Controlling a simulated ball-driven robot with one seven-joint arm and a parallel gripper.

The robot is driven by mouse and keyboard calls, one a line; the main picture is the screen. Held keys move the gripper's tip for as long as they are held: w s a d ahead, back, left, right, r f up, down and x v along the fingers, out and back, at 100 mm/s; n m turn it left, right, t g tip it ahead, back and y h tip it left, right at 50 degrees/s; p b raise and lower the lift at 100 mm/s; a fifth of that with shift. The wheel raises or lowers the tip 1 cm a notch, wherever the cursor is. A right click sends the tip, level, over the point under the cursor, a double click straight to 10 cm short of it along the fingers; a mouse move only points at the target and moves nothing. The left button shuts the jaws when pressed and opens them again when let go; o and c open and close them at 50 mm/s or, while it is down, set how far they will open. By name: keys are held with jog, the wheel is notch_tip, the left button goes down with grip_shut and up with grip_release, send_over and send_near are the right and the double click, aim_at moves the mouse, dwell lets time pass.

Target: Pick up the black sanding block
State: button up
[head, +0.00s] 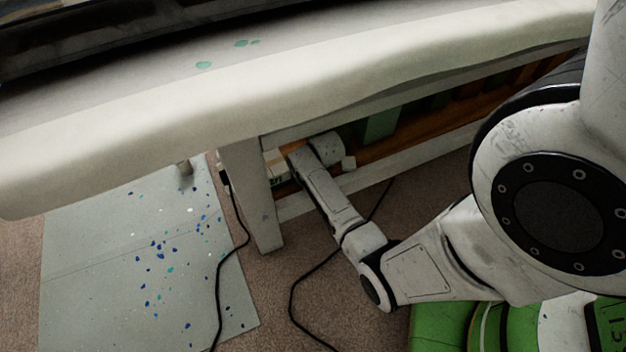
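I cannot make out the black sanding block in the head view. My arm reaches under the pale-covered table (150,125) to the low shelf space behind its leg. The far end of the arm, near the wrist, is partly hidden by the table's edge and frame. My gripper's fingers do not show, so I cannot see whether they hold anything.
A table leg (250,195) stands just left of my arm, with a pale lower rail (400,172) to the right. Green and orange-brown items (380,122) sit behind it. Black cables cross the carpet. A paint-spotted grey sheet (100,270) lies at left.

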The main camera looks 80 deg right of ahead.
jog(key=shift+c, duration=0.4)
jog(key=c, duration=1)
jog(key=shift+r, duration=0.15)
jog(key=shift+w+r+p, duration=0.1)
jog(key=shift+r+p, duration=0.05)
jog(key=shift+p, duration=0.3)
jog(key=s+a+p, duration=0.5)
jog(key=s+a, duration=0.7)
jog(key=shift+s+a, duration=0.3)
jog(key=shift+a, duration=0.1)
